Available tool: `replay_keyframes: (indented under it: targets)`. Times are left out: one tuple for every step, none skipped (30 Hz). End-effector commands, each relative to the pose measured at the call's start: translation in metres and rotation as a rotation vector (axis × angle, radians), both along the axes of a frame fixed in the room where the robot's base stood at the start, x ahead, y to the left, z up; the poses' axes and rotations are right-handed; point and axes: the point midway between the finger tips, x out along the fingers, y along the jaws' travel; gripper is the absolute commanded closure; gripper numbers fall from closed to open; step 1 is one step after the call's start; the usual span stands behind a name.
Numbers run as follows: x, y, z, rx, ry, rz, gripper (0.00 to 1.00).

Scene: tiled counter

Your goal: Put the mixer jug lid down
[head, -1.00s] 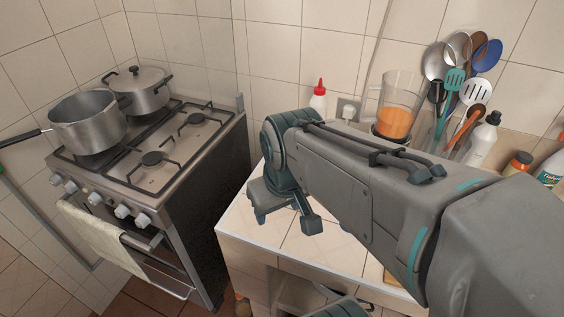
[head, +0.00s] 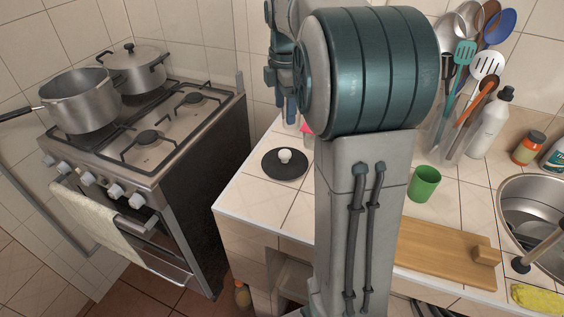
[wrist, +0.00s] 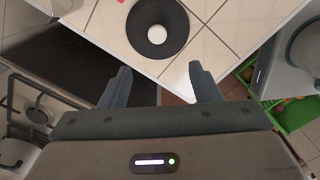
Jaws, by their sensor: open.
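The mixer jug lid (head: 285,163), a flat black disc with a white knob, lies flat on the tiled counter near its left end. It also shows at the top of the wrist view (wrist: 157,48), knob upward. My gripper (wrist: 160,84) is open and empty, apart from the lid. In the head view it is raised above and behind the lid, partly hidden by my own arm. The mixer jug is hidden behind my arm now.
A stove (head: 150,140) with two pots stands left, across a gap from the counter. On the counter are a green cup (head: 424,183), a wooden board (head: 440,252), a white bottle (head: 492,125) and utensils (head: 465,80). A sink (head: 535,210) is at right.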

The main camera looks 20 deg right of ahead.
Motion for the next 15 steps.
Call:
replay_keyframes:
  targets:
    - [0.003,-0.002,-0.002,0.000,0.004,0.021,0.43]
    - [0.005,-0.003,-0.003,-0.001,0.006,0.032,0.43]
    - [0.005,-0.004,-0.005,0.000,0.007,0.042,0.43]
    - [0.006,-0.004,-0.008,0.000,0.009,0.046,0.43]
    - [0.006,-0.004,-0.011,0.000,0.010,0.049,0.43]
    - [0.006,-0.004,-0.018,0.000,0.011,0.051,0.43]
    - [0.006,-0.004,-0.023,0.000,0.012,0.051,0.43]
    - [0.005,-0.004,-0.029,0.000,0.013,0.051,0.43]
    - [0.005,-0.004,-0.038,0.000,0.014,0.051,0.43]
    - [0.005,-0.004,-0.044,0.000,0.013,0.050,0.43]
    - [0.005,-0.004,-0.050,0.000,0.014,0.050,0.43]
    - [0.005,-0.004,-0.058,0.000,0.012,0.050,0.43]
    - [0.005,-0.004,-0.063,0.000,0.013,0.050,0.43]
    - [0.005,-0.004,-0.068,0.000,0.011,0.050,0.43]
    - [0.005,-0.004,-0.074,0.000,0.011,0.050,0.43]
